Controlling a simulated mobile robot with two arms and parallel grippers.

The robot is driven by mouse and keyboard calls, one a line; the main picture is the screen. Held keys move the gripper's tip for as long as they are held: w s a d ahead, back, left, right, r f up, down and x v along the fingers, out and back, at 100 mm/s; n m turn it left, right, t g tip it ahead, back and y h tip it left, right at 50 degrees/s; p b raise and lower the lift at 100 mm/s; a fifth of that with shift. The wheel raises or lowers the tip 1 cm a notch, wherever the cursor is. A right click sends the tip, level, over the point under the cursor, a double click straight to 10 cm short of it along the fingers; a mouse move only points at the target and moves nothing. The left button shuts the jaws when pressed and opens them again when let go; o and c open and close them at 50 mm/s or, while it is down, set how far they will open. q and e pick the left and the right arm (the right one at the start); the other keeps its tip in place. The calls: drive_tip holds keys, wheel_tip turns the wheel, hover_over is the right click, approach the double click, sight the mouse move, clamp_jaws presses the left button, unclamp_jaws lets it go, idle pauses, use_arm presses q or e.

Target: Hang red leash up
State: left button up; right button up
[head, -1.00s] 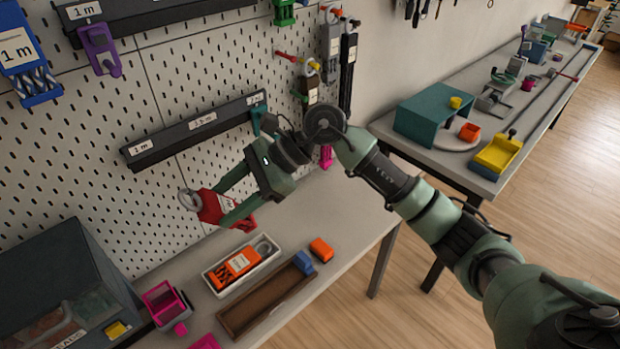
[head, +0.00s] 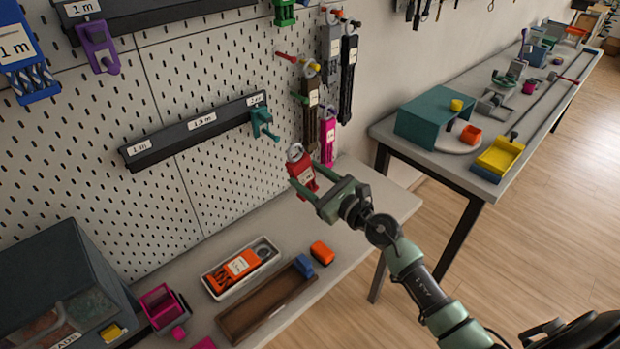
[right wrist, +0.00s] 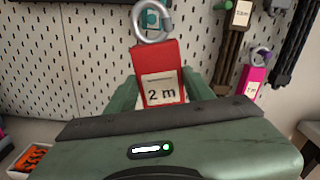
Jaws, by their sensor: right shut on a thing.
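The red leash (head: 301,180) is a red block with a metal ring on top and a tag, which reads "2 m" in the right wrist view (right wrist: 158,72). My right gripper (head: 332,193) is shut on it and holds it in the air before the pegboard, ring up. A black rail (head: 175,140) on the pegboard carries length labels, and a teal hook (head: 263,123) sits at its right end. In the right wrist view the teal hook (right wrist: 152,19) shows behind the leash's ring; the ring looks apart from it. My left gripper is not in view.
Brown, pink (head: 327,140) and black (head: 348,75) leashes hang on pegs right of the teal hook. Below are a white tray (head: 213,284) with an orange leash, a brown tray (head: 235,325) and a dark bin (head: 60,280). A second table stands at right.

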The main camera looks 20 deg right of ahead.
drive_tip(key=b+x, duration=0.1)
drive_tip(key=x, duration=0.8)
idle(0.5)
drive_tip(key=shift+a, duration=0.1)
drive_tip(key=o, duration=1)
drive_tip(key=c, duration=0.8)
drive_tip(key=shift+s, duration=0.1)
drive_tip(key=shift+f, duration=0.2)
